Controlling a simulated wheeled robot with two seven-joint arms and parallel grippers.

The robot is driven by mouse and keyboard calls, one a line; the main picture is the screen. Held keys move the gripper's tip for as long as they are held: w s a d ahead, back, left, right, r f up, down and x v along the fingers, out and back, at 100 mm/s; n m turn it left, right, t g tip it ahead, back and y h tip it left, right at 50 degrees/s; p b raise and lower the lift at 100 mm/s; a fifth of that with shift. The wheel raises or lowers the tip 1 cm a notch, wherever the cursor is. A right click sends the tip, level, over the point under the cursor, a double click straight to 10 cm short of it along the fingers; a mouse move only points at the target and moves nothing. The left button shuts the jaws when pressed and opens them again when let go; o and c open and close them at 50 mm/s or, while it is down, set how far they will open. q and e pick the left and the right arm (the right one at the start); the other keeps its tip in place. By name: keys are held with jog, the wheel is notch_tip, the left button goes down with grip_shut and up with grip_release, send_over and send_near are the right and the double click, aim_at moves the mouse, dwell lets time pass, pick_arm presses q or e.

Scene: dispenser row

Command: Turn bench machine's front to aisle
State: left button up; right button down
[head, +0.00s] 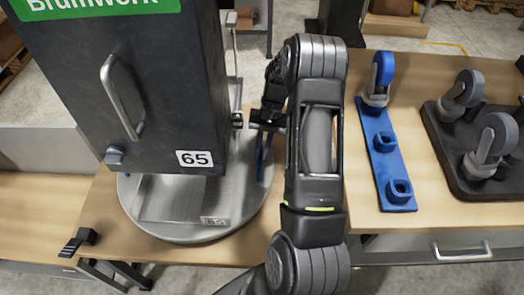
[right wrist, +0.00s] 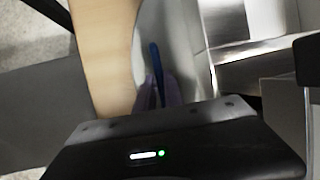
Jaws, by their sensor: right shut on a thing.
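The bench machine (head: 150,90) is a tall dark box with a green sign, a bar handle (head: 122,97), a knob and a "65" label. Its handle face is turned toward me and somewhat left. It stands on a round grey turntable base (head: 190,232) on the wooden bench. My right gripper (head: 264,145) is at the right side of the base, beside the machine. It is shut on a thin blue bar (right wrist: 154,58), seen between its fingers in the right wrist view (right wrist: 158,95). The bar's lower end is partly hidden. My left gripper is not in view.
Right of my arm, a blue strip (head: 388,160) with a caster and sockets lies on the bench. Beside it is a dark tray (head: 450,165) with upright casters. A small dark bracket (head: 80,240) is at the bench's front left corner. Bare bench lies at left.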

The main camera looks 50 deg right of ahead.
jog(key=shift+w+d, duration=0.15)
jog(key=shift+d, duration=0.05)
jog(key=shift+d, duration=0.1)
jog(key=c, duration=1.5)
grip_release()
jog(key=shift+o, duration=0.2)
jog(key=v, duration=0.7)
jog(key=shift+w+r+b, duration=0.2)
jog(key=shift+r+b, duration=0.15)
jog(key=shift+d, duration=0.1)
